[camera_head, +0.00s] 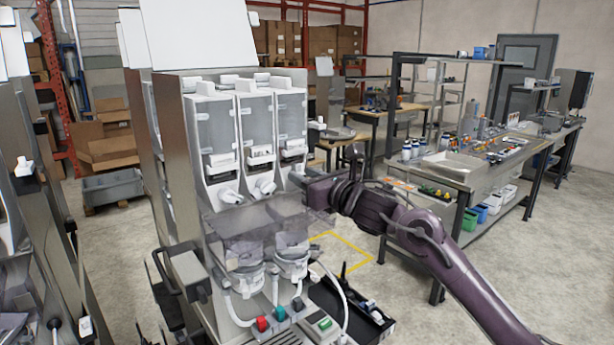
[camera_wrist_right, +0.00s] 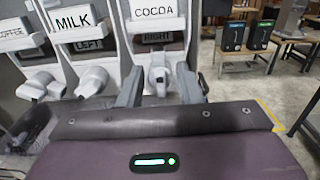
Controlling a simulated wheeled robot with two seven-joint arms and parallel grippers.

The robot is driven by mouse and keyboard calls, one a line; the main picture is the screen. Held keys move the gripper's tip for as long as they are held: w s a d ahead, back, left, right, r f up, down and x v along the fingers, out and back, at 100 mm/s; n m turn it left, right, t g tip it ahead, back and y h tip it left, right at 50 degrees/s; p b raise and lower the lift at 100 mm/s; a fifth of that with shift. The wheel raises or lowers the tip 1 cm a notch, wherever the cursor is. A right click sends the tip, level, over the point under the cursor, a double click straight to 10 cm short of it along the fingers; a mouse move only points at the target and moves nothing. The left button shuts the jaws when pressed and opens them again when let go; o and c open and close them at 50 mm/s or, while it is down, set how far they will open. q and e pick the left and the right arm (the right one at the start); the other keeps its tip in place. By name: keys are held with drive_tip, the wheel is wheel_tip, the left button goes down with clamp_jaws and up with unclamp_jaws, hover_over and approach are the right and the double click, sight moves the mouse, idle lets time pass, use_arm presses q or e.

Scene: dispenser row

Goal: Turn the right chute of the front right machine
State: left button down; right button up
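The front right machine (camera_head: 185,140) is a steel dispenser with three clear canisters side by side. In the right wrist view its labels read COFFEE, MILK (camera_wrist_right: 80,22) and COCOA (camera_wrist_right: 153,9), with a RIGHT tag (camera_wrist_right: 157,37) under COCOA. The right chute (camera_wrist_right: 158,78) is a white spout below that tag, facing the wrist camera. The middle chute (camera_head: 263,188) and left chute (camera_head: 231,196) are white spouts lying slantwise. My right gripper (camera_wrist_right: 160,88) is open, its fingers on either side of the right chute with gaps visible. In the head view it largely hides that chute. My left gripper is out of view.
Clear mixing bowls with hoses and coloured valves (camera_head: 262,323) sit below the chutes. Another machine (camera_head: 40,200) stands at the left. A workbench (camera_head: 470,170) with parts is at the right, with open floor between.

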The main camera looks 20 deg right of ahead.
drive_tip(key=c, duration=0.5)
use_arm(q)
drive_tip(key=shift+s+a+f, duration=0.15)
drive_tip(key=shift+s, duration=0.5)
use_arm(e)
drive_tip(key=shift+c, duration=0.4)
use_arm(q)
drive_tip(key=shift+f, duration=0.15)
use_arm(e)
drive_tip(key=shift+m, duration=0.4)
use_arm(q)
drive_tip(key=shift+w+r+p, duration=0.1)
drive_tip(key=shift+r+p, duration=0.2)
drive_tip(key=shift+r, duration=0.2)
use_arm(e)
drive_tip(key=m, duration=0.7)
drive_tip(key=f+m, duration=0.1)
drive_tip(key=m, duration=0.7)
drive_tip(key=d+m, duration=0.1)
drive_tip(key=m, duration=0.7)
drive_tip(key=shift+w+f, duration=0.15)
drive_tip(key=shift+f, duration=0.15)
